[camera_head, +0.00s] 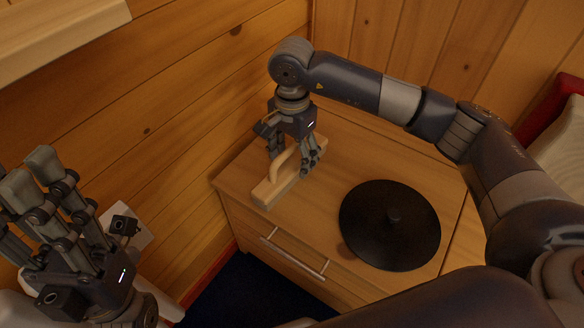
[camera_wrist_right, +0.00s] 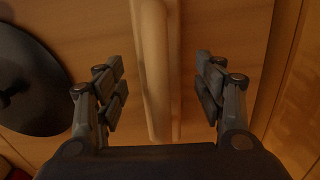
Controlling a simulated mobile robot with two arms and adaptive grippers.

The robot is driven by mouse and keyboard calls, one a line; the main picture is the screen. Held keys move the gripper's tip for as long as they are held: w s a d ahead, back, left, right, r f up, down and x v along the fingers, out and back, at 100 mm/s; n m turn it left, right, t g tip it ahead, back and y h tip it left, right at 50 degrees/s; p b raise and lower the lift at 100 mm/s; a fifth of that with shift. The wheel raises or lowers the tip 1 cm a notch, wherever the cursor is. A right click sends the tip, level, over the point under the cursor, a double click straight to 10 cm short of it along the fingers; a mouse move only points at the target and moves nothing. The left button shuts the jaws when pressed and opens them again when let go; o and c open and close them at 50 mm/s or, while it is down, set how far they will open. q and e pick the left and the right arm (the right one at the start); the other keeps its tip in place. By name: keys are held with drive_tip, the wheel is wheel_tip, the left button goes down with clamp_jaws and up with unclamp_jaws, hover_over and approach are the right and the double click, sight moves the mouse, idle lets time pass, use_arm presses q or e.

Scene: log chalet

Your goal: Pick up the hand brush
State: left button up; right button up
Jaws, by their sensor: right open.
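The hand brush (camera_head: 268,191) is pale wood with a flat block and a raised, curved handle. It lies near the left edge of the wooden cabinet top. My right gripper (camera_head: 293,158) points down over it, open, with fingers on both sides of the handle. In the right wrist view the brush handle (camera_wrist_right: 154,75) runs up between the open fingers (camera_wrist_right: 162,82), with a visible gap on each side. My left gripper (camera_head: 42,182) is at the far left, fingers pointing up, apart and empty, away from the brush.
A round black lid-like disc (camera_head: 390,232) with a small knob lies right of the brush on the cabinet top (camera_head: 345,150); it also shows in the right wrist view (camera_wrist_right: 28,85). The cabinet has a drawer with a metal handle (camera_head: 294,255). Log walls (camera_head: 200,90) stand close behind and left.

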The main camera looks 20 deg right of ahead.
sight(293, 162)
wheel_tip(293, 162, down, 4)
drive_tip(key=shift+w+f+b, duration=0.1)
drive_tip(key=shift+b, duration=0.55)
drive_tip(key=shift+d, duration=0.1)
drive_tip(key=c, duration=1.2)
drive_tip(key=shift+o, duration=0.2)
drive_tip(key=shift+r, duration=0.3)
